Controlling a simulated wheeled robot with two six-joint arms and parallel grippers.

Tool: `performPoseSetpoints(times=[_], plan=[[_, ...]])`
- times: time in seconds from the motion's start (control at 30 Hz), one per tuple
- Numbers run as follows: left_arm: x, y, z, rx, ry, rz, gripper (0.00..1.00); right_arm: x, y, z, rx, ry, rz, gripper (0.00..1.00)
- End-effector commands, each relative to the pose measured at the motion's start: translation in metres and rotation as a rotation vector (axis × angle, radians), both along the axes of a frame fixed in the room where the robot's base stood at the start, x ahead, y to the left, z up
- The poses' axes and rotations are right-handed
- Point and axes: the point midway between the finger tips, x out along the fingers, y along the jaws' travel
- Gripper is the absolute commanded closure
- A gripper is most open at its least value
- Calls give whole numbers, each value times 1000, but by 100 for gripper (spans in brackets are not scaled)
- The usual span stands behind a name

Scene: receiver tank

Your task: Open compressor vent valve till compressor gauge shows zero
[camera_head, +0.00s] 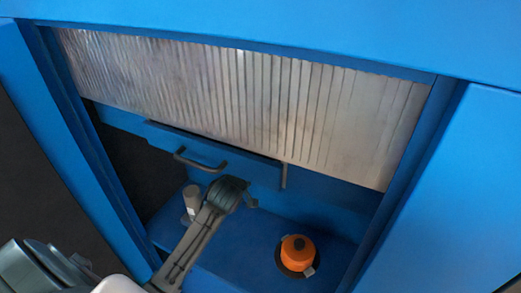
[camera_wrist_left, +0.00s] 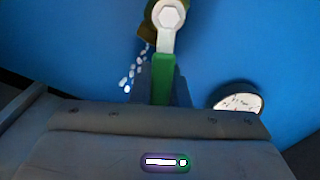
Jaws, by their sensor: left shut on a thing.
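My left gripper (camera_head: 240,193) reaches into the blue cabinet in the head view. In the left wrist view, the left gripper (camera_wrist_left: 162,85) is shut on the green handle (camera_wrist_left: 163,80) of a valve lever. The lever's grey metal arm (camera_wrist_left: 168,38) runs up to a hex nut on a brass-coloured valve body (camera_wrist_left: 149,30). White specks (camera_wrist_left: 131,78) show beside the valve, to the left of the handle. A round white-faced gauge (camera_wrist_left: 240,102) is partly hidden behind my gripper; its needle cannot be read. The head view does not clearly show the valve or gauge.
A corrugated metal shutter (camera_head: 270,100) covers the cabinet's upper opening. Below it is a blue panel with a dark handle (camera_head: 200,162). An orange knob (camera_head: 298,250) stands on the cabinet floor at right, and a grey cylinder (camera_head: 191,198) stands left of my gripper.

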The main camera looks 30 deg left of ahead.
Motion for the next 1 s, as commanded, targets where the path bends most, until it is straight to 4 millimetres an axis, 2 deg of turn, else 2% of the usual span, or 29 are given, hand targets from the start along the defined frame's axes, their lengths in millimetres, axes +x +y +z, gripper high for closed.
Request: performPoseSetpoints(times=[0.47, 0.5, 0.57, 0.6, 0.87, 1.0], plan=[[0, 0, 0, 13, -1, -1, 100, -3, 2, 0, 2, 6, -1, 41], [0, 0, 0, 13, -1, -1, 77, -3, 2, 0, 2, 6, -1, 41], [0, 0, 0, 13, 1, 0, 65, -3, 1, 0, 2, 6, -1, 41], [0, 0, 0, 13, 1, 0, 63, -3, 2, 0, 2, 6, -1, 41], [-1, 0, 0, 12, 1, 0, 63, -2, 1, 0, 2, 4, -1, 41], [-12, 0, -2, 14, 2, 0, 63, 0, 1, -4, 2, 2, -1, 41]])
